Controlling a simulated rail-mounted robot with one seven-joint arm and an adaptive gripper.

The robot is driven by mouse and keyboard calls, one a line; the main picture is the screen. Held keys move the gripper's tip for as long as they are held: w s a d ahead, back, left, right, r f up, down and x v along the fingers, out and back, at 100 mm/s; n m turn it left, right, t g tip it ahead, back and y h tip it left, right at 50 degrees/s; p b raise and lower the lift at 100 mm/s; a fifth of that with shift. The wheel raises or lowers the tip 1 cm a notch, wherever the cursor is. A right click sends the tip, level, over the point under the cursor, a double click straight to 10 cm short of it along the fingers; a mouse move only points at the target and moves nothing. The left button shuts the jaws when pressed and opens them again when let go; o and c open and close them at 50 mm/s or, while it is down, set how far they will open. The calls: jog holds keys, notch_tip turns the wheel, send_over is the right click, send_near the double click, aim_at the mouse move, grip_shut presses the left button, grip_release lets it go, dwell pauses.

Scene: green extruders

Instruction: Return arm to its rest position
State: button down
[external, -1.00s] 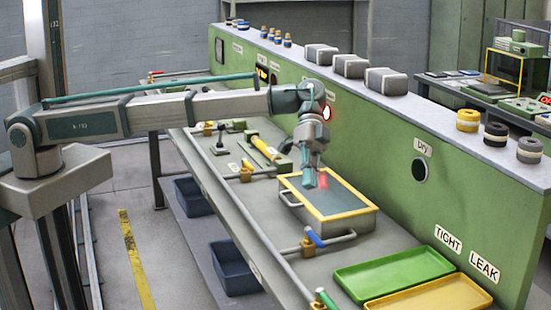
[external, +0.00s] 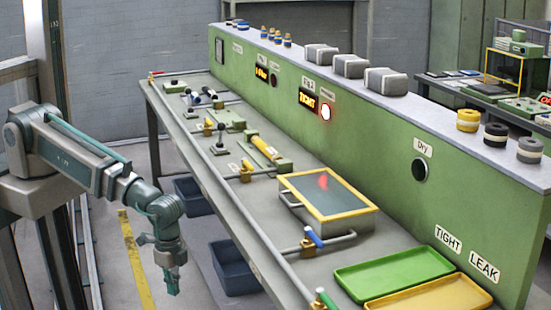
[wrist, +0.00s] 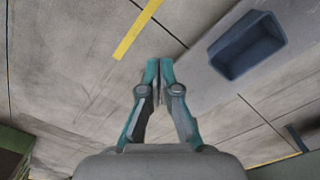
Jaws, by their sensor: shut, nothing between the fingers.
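My gripper (external: 172,291) hangs pointing down at the lower left of the external view, over the floor in front of the bench. My arm is folded back towards its base, clear of the bench. In the wrist view my gripper (wrist: 160,65) has its teal fingertips together with nothing between them. Only floor lies beneath it there.
The bench (external: 215,185) stands to the right with a yellow-rimmed basin (external: 325,195), a green tray (external: 395,272) and a yellow tray (external: 435,297).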

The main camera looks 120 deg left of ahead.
jog(key=s+f+g+b, duration=0.6)
jog(key=s+f+b, duration=0.4)
jog(key=s+f, duration=1.8)
jog(key=s, duration=0.3)
jog(key=shift+f+g, duration=0.4)
jog(key=shift+w, duration=0.15)
